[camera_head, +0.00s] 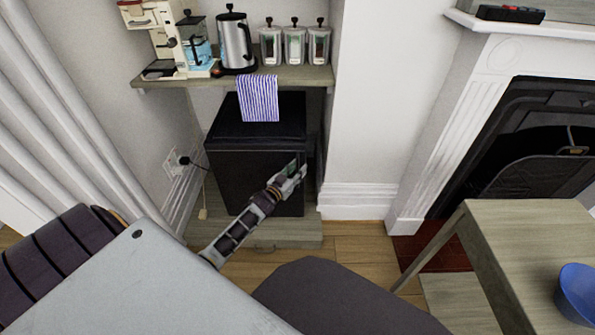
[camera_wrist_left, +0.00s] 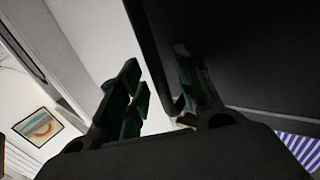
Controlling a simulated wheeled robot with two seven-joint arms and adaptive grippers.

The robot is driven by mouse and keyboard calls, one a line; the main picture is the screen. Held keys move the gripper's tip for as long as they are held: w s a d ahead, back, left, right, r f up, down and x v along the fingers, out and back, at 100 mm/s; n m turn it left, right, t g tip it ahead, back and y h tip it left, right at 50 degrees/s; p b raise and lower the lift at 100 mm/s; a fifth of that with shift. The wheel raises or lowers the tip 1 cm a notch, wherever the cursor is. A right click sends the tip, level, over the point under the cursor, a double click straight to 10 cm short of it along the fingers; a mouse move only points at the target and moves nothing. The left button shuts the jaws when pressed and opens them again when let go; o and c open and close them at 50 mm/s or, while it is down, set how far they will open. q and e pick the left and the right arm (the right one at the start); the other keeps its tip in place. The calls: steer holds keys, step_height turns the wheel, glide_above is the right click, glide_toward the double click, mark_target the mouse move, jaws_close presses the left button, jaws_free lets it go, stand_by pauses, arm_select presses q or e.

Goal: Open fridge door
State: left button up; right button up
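The small black fridge (camera_head: 240,172) stands under a shelf, and its front door looks closed. My left gripper (camera_head: 294,170) is at the right edge of the door, near its upper part. I cannot tell whether a finger touches the door. My right gripper is out of view.
The shelf (camera_head: 290,76) above holds a coffee machine (camera_head: 165,40), a kettle (camera_head: 235,42) and three jars. A striped towel (camera_head: 258,98) hangs in front of the fridge top. A wooden table (camera_head: 520,235) with a blue bowl (camera_head: 577,293) stands at right. Floor shows right of the fridge.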

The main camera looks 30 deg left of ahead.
arm_select(q)
steer(key=shift+w, duration=0.25)
jaws_close()
stand_by(0.3)
